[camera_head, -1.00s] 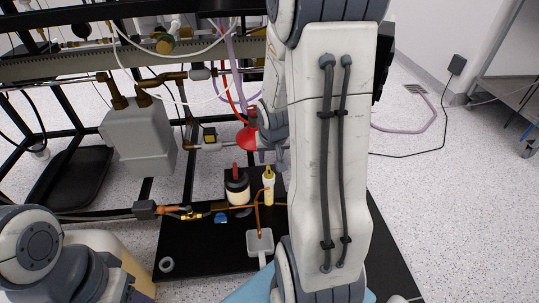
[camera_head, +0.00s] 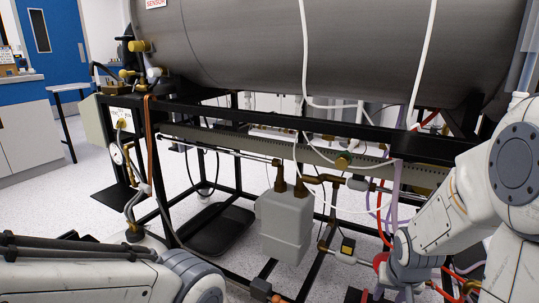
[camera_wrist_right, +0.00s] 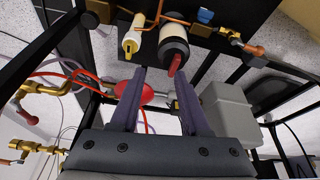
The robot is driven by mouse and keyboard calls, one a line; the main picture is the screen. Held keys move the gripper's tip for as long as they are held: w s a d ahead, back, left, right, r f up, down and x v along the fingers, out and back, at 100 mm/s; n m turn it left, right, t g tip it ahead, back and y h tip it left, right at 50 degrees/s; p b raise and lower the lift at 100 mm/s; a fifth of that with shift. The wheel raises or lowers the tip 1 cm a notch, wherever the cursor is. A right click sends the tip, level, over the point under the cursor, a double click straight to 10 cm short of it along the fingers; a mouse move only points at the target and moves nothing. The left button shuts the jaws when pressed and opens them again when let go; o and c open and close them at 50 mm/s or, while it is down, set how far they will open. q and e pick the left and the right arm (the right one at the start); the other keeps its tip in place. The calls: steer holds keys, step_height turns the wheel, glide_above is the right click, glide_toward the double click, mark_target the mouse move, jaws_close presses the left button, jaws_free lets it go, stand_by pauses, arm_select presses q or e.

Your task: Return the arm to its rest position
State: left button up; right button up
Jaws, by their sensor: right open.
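My right arm (camera_head: 445,215) comes in from the right edge in the head view and reaches down at the lower right, in front of the black frame. In the right wrist view my right gripper (camera_wrist_right: 159,78) is open, with nothing between its two dark fingers. A red disc-shaped part (camera_wrist_right: 133,92) shows behind the left finger. A white-and-black cylinder with a red handle (camera_wrist_right: 174,42) is beyond the fingertips. My left arm (camera_head: 100,275) lies along the lower left in the head view; its gripper is out of view.
A large grey tank (camera_head: 330,45) sits over the black frame (camera_head: 260,119). A grey box (camera_head: 285,225) hangs from brass pipes in the middle. White hoses cross in front. Open floor (camera_head: 85,205) lies to the left, with cabinets (camera_head: 25,135) beyond.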

steer(key=s+a+r+n+g+y+p, duration=0.1)
steer(key=s+a+r+n+p, duration=0.2)
steer(key=a, duration=0.5)
steer(key=s+a+r+n+y+p, duration=0.1)
steer(key=s+a+r+n, duration=0.1)
steer(key=a+r, duration=0.4)
steer(key=s+a+r+n+g+p, duration=0.1)
steer(key=s+a+r+n+p, duration=0.15)
steer(key=s+a, duration=0.4)
steer(key=s+a+r+n+g+p, duration=0.1)
steer(key=s+a+r+n+g, duration=0.15)
steer(key=s+a+n, duration=0.35)
step_height(320, 180, up, 38)
steer(key=d+m+p, duration=0.1)
steer(key=m+p, duration=0.1)
steer(key=p, duration=3.5)
steer(key=shift+s+d+t+y, duration=0.25)
steer(key=shift+s+t+y, duration=0.05)
steer(key=shift+t, duration=0.15)
steer(key=shift+d, duration=0.1)
